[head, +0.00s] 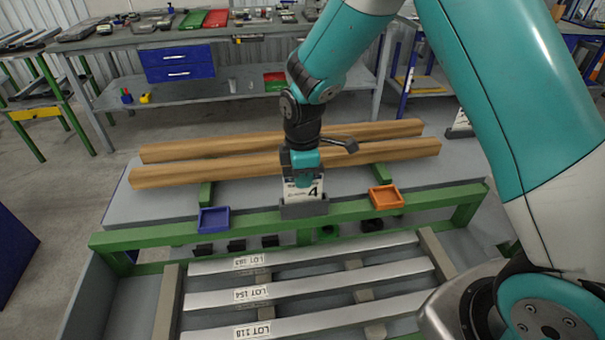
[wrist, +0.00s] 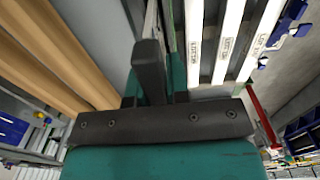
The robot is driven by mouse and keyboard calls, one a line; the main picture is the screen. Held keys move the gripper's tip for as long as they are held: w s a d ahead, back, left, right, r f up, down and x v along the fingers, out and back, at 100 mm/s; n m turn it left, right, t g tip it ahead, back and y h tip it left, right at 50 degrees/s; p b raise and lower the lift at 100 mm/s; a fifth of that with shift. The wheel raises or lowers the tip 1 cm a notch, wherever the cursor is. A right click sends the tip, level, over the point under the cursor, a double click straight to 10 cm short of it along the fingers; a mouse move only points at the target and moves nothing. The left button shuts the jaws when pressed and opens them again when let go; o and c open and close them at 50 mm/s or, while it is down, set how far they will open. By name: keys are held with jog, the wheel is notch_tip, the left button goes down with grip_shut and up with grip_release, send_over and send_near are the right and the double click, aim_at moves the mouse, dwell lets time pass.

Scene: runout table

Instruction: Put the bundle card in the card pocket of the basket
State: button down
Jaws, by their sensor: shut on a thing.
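My gripper (head: 303,181) points down over the green front rail in the head view and is shut on the bundle card. The bundle card (head: 302,194) is white with a black "4". Its lower edge is hidden behind or inside a grey holder (head: 304,209) on the rail; I cannot tell how deep it sits or whether this is the card pocket. The front bay (head: 112,297) holds metal bars with lot labels. In the wrist view, my gripper's dark finger (wrist: 151,70) shows, but the card cannot be made out.
A blue tray (head: 213,220) and an orange tray (head: 386,197) flank the grey holder. Two long wooden beams (head: 205,170) lie behind it. Labelled bars (head: 300,289) lie in front. Several small black blocks (head: 237,245) line the rail's lower side. A workbench (head: 130,42) stands behind.

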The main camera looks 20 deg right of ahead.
jog(key=shift+f, duration=0.2)
jog(key=c, duration=1.1)
grip_release()
jog(key=shift+r, duration=0.15)
notch_tip(320, 180, up, 12)
jog(key=shift+f+b, duration=0.1)
jog(key=shift+b, duration=0.7)
jog(key=s+a+r+m+y, duration=0.1)
jog(key=s+r+m, duration=0.1)
jog(key=s, duration=0.6)
jog(key=s+a+r+m+y, duration=0.1)
jog(key=s+m, duration=0.3)
jog(key=s, duration=0.4)
jog(key=s+a+r+m+y, duration=0.2)
jog(key=s+r, duration=0.1)
jog(key=s, duration=0.6)
jog(key=shift+r+m, duration=0.4)
jog(key=shift+a, duration=0.1)
